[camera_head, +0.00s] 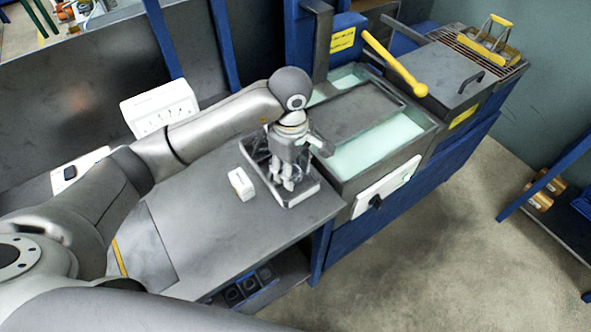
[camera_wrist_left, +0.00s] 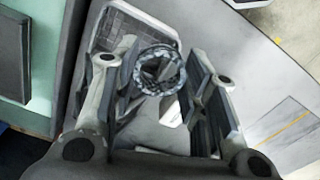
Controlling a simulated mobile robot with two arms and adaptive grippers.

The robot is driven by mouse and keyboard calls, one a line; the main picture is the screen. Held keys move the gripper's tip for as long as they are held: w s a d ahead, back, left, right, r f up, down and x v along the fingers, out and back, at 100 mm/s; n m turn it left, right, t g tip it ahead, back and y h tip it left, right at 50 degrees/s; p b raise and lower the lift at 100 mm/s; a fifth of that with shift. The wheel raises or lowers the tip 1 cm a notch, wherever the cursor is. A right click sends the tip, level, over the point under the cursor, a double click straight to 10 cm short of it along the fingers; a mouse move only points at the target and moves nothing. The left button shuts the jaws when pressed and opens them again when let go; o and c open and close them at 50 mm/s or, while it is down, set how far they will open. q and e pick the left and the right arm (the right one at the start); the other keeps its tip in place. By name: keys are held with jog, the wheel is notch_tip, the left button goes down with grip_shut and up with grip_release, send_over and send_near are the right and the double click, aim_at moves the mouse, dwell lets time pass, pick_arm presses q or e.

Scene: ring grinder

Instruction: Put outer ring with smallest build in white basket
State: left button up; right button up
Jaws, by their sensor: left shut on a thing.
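My left gripper (camera_head: 285,184) points down over a light rectangular tray-like basket (camera_head: 304,192) on the grey table. In the left wrist view, a dark grey metal outer ring (camera_wrist_left: 160,70) is between the fingers of my left gripper (camera_wrist_left: 160,84), which is shut on it. The basket's pale mesh wall (camera_wrist_left: 118,22) shows behind the ring. The ring is hidden by the gripper in the head view, and I cannot tell whether it touches the basket floor. My right gripper is not in view.
A small white box (camera_head: 241,183) stands on the table left of the basket. A machine with pale green basins (camera_head: 380,145) and a yellow-handled lever (camera_head: 395,63) stands to the right. A white socket panel (camera_head: 160,108) is behind my arm. The table front is clear.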

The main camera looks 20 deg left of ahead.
pick_arm(q)
jog(key=w+f, duration=0.2)
jog(key=w+f+p, duration=0.1)
jog(key=f, duration=0.1)
jog(key=shift+w+a+f, duration=0.15)
jog(key=shift+w+f, duration=0.25)
notch_tip(320, 180, down, 3)
jog(key=shift+r+p, duration=0.15)
jog(key=shift+p, duration=1.05)
jog(key=shift+f, duration=0.2)
